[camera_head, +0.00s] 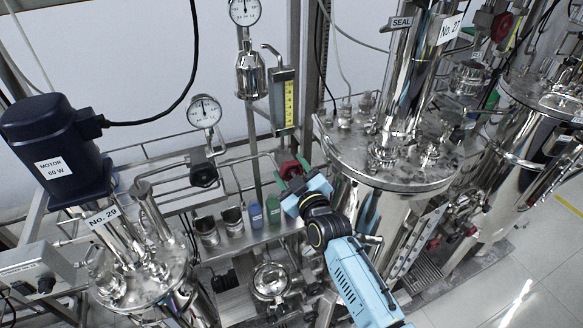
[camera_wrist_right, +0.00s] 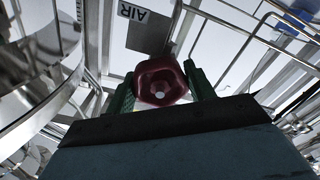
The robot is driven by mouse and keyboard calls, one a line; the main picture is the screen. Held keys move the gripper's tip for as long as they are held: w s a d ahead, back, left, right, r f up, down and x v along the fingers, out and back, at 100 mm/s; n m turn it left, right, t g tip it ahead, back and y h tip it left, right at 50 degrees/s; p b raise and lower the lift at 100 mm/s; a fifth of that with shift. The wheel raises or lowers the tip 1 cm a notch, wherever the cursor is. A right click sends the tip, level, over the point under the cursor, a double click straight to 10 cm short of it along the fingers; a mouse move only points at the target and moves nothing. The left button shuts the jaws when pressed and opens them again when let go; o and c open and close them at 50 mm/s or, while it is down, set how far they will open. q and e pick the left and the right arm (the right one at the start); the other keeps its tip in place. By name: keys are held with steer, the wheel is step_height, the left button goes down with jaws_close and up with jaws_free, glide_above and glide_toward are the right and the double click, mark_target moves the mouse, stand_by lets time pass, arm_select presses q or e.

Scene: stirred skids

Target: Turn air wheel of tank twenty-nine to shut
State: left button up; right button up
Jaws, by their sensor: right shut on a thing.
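The red air wheel (camera_head: 290,168) is near the middle of the head view, on the pipework between the two tanks. In the right wrist view the wheel (camera_wrist_right: 162,80) shows face-on with a pale hub, below a grey plate marked AIR (camera_wrist_right: 141,27). My right gripper (camera_head: 293,173) has its green fingers on either side of the wheel; in the wrist view the gripper (camera_wrist_right: 160,88) is shut on the wheel's rim. Tank twenty-nine (camera_head: 150,278), labelled No. 29, stands at the lower left. My left gripper is not in view.
A blue motor (camera_head: 55,137) stands above tank twenty-nine. Tank No. 27 (camera_head: 375,160) is just right of my right gripper. Pressure gauges (camera_head: 204,111), a yellow-scaled flow meter (camera_head: 288,103) and thin pipes stand behind. Blue and green bottles (camera_head: 256,215) sit close left of the gripper. Floor is open at right.

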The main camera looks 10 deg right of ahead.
steer(key=m+p, duration=0.1)
steer(key=m, duration=0.4)
steer(key=shift+m, duration=0.3)
steer(key=m, duration=1.2)
steer(key=shift+m, duration=0.4)
steer(key=m, duration=0.5)
steer(key=shift+m+b, duration=0.4)
steer(key=shift+m, duration=0.3)
steer(key=o, duration=1)
steer(key=shift+c, duration=0.2)
